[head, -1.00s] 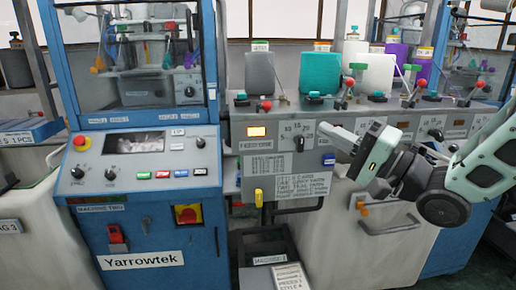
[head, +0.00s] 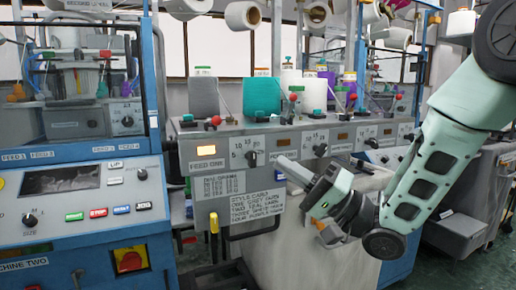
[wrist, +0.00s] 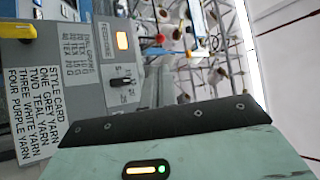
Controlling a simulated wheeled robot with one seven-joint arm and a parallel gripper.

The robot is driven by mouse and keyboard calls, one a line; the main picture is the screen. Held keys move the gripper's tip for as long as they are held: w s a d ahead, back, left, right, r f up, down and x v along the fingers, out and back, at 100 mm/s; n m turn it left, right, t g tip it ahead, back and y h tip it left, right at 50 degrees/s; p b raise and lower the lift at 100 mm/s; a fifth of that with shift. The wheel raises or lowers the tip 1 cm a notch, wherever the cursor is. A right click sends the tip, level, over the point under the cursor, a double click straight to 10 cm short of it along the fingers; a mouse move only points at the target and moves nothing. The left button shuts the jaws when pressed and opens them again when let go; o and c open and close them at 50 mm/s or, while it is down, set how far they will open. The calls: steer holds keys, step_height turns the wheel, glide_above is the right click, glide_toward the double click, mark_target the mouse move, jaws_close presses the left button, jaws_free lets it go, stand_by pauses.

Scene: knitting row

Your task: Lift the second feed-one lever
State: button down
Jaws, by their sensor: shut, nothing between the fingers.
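The grey panel labelled FEED ONE (head: 200,166) has a lit orange display and a black dial (head: 252,158). Short levers stand along the ledge above it. One has a red ball (head: 215,120) low at the left; another red ball (head: 293,97) stands higher, by the teal cone. I cannot tell from labels which is the second feed-one lever. My gripper (head: 280,163) is shut and empty, in front of the panel just right of the dial and below the ledge, apart from the levers. In the wrist view the style card (wrist: 50,110) and dial (wrist: 122,82) show; the fingertips are not clear.
A yellow-handled lever (head: 214,222) hangs below the panel. Grey, teal (head: 262,96) and white (head: 313,94) cones stand behind the ledge. The blue Machine Two cabinet (head: 75,200) is at the left. More ball levers (head: 353,97) stand further right.

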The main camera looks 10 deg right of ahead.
steer(key=p+x, duration=0.3)
steer(key=x, duration=1)
steer(key=shift+a+r, duration=0.15)
steer(key=shift+r, duration=0.05)
steer(key=shift+r+m+h+p, duration=0.2)
steer(key=shift+m+h+p, duration=0.2)
steer(key=shift+p, duration=0.3)
steer(key=shift+r+p, duration=0.2)
steer(key=shift+p, duration=0.35)
step_height(320, 180, up, 6)
steer(key=m+g+h+p, duration=0.2)
steer(key=m+h+p, duration=0.45)
steer(key=p, duration=1.45)
glide_above(221, 121)
steer(key=w+d, duration=0.2)
steer(key=shift+a, duration=0.25)
